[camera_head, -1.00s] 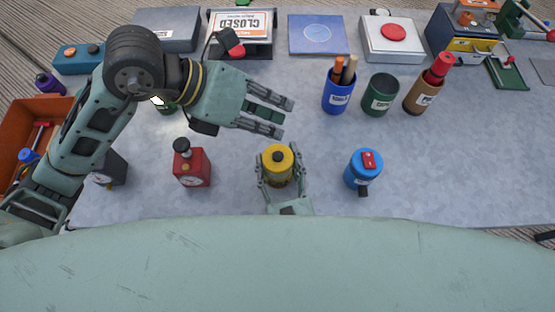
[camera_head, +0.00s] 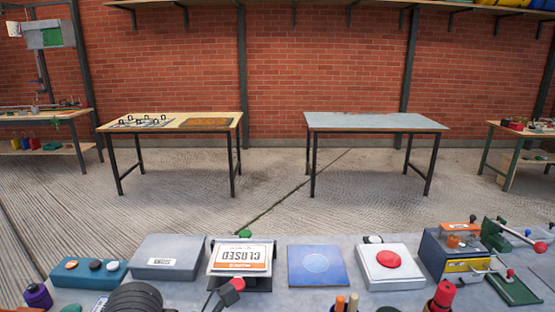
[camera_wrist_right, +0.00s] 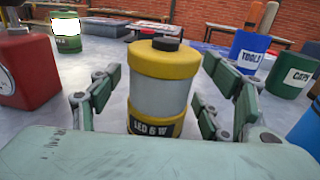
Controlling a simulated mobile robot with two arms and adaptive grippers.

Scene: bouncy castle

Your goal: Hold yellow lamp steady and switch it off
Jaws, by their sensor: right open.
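The yellow lamp (camera_wrist_right: 160,95) stands upright on the grey table in the right wrist view. It has a yellow cap with a black knob (camera_wrist_right: 166,44), a pale clear body and a dark base band reading "LED 6 W". I cannot tell whether it is lit. My right gripper (camera_wrist_right: 162,106) is open, with its fingers on both sides of the lamp and gaps showing between. The lamp and right gripper are below the head view.
In the wrist view, a red device (camera_wrist_right: 28,65) and a green lantern with a bright panel (camera_wrist_right: 67,34) stand left. The blue TOOLS cup (camera_wrist_right: 249,50) and green CAPS cup (camera_wrist_right: 293,70) stand right. In the head view, a CLOSED sign (camera_head: 240,257) and red-button box (camera_head: 388,265) line the table.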

